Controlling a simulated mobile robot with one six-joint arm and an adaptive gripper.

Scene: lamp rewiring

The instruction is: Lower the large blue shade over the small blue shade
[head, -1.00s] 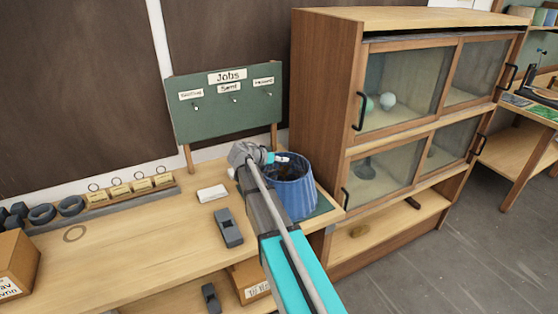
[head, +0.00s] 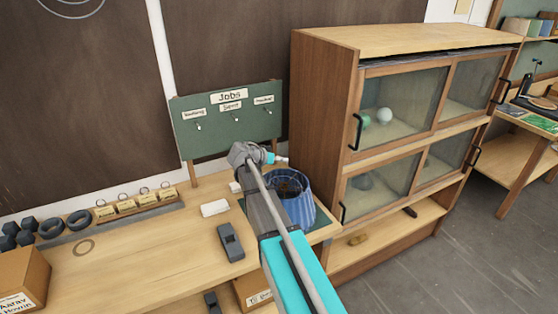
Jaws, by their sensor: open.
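The large blue shade (head: 301,205) stands upright on the bench, close to the cabinet. It is pleated and open at the top, with something dark inside. I cannot make out the small blue shade as a separate thing; it may be hidden inside the large one. My gripper (head: 282,160) is above the far rim of the shade, with its pale tip pointing right. It is open and holds nothing that I can see. My arm covers the left side of the shade.
A wooden cabinet (head: 325,110) with glass doors stands right of the shade. A green Jobs board (head: 225,135) is behind. A white block (head: 214,208) and a grey tool (head: 230,242) lie left of my arm.

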